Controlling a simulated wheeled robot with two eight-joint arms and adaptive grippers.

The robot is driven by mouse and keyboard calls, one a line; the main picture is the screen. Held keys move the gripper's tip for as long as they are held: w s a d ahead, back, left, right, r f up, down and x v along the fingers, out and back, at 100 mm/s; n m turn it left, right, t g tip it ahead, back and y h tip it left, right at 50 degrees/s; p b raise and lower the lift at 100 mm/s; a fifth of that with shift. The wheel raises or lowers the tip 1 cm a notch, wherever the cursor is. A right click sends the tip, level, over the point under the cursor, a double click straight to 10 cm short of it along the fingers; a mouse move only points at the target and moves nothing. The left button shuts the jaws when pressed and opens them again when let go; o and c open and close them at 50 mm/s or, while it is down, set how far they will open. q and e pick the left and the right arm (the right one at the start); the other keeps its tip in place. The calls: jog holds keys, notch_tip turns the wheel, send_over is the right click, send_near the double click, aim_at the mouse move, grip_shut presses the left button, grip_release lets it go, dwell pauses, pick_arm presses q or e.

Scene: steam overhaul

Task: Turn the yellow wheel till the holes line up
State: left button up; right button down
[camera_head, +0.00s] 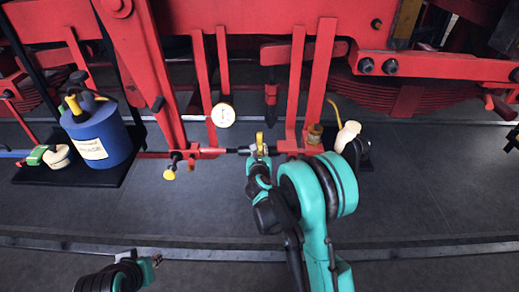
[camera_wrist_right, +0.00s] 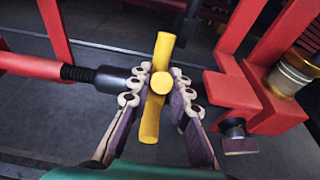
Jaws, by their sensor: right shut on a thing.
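The yellow wheel (camera_wrist_right: 161,50) looks like a bar handle with a round hub, standing nearly upright and tilted slightly in the right wrist view. It also shows small in the head view (camera_head: 259,139), at the end of a dark horizontal rod (camera_head: 235,151). My right gripper (camera_wrist_right: 159,92) is shut on the wheel, with a finger on each side of the hub. In the head view my right gripper (camera_head: 259,158) reaches up to the rod. I cannot make out the holes. My left gripper (camera_head: 151,264) is low at the left, far from the wheel, its jaws unclear.
Red frame bars (camera_head: 318,85) rise close around the rod. A brass cup (camera_wrist_right: 295,72) sits right of the wheel. A dial gauge (camera_head: 223,115), yellow knob (camera_head: 170,173), blue can (camera_head: 97,132) and cream-coloured bottle (camera_head: 347,135) stand nearby. The grey floor in front is largely clear.

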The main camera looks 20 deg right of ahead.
jog(key=shift+s+a+f+b, duration=0.15)
jog(key=shift+s+f+b, duration=0.4)
jog(key=shift+f+b, duration=0.3)
jog(key=shift+s+a+f+b, duration=0.15)
jog(key=shift+s+f+b, duration=0.4)
jog(key=shift+f+b, duration=0.3)
jog(key=shift+f, duration=0.15)
jog(key=shift+f, duration=0.85)
jog(key=shift+w+f, duration=0.1)
jog(key=shift+f, duration=1.3)
jog(key=shift+w+d+f, duration=0.15)
jog(key=shift+w+f, duration=0.2)
jog(key=shift+f, duration=0.3)
jog(key=shift+w+d+f, duration=0.1)
jog(key=shift+w+f, duration=0.2)
jog(key=shift+f, duration=0.3)
jog(key=shift+w+f, duration=0.1)
jog(key=shift+w+f, duration=0.15)
jog(key=shift+f, duration=0.05)
